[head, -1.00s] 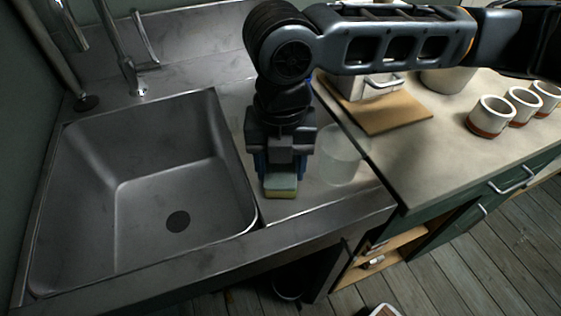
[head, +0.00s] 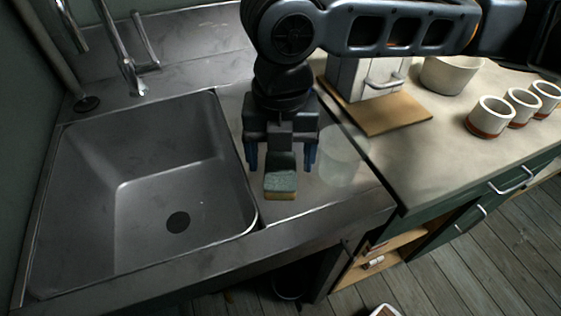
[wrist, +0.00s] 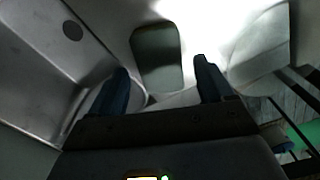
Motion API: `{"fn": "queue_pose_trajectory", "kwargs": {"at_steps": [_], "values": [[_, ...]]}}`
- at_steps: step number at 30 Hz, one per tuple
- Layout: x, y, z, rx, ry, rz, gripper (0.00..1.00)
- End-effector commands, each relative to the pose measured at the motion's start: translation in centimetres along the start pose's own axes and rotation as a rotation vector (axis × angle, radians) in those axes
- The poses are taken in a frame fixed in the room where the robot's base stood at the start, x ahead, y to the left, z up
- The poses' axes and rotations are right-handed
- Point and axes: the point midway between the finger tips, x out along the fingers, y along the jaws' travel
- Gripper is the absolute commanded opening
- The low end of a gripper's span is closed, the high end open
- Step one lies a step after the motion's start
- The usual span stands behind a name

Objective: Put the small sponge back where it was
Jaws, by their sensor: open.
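The small sponge (head: 281,185), green on top with a yellowish lower layer, lies on the steel ledge right of the sink basin. It also shows in the wrist view (wrist: 158,57), between and beyond my fingertips. My gripper (head: 282,167) is open above and just behind the sponge, with its blue fingers spread to either side. In the wrist view my gripper (wrist: 163,80) has clear gaps between both fingers and the sponge, and nothing is held.
A translucent container (head: 341,157) stands close to the right of my gripper. The sink basin (head: 150,200) is empty, with a faucet (head: 135,85) behind. A wooden board (head: 400,115), a white bowl (head: 449,74) and several cups (head: 490,117) are on the right counter.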

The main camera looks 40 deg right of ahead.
Motion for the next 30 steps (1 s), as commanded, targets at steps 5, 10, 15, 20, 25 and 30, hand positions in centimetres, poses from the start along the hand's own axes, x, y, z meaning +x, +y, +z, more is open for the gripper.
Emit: {"fn": "queue_pose_trajectory", "kwargs": {"at_steps": [5, 10, 15, 20, 25, 30], "values": [[-4.0, 0.0, 0.0, -0.002, -0.004, 0.002, 0.81], [-7.1, 0.0, 0.0, -0.002, -0.003, 0.001, 0.81], [-8.9, 0.0, 0.0, 0.0, -0.001, 0.001, 0.81], [-9.5, 0.0, -0.1, -0.001, 0.0, 0.0, 0.81], [-9.5, 0.0, -0.1, -0.001, 0.0, 0.0, 0.81], [-9.5, 0.0, -0.1, -0.001, 0.0, 0.0, 0.81]]}}
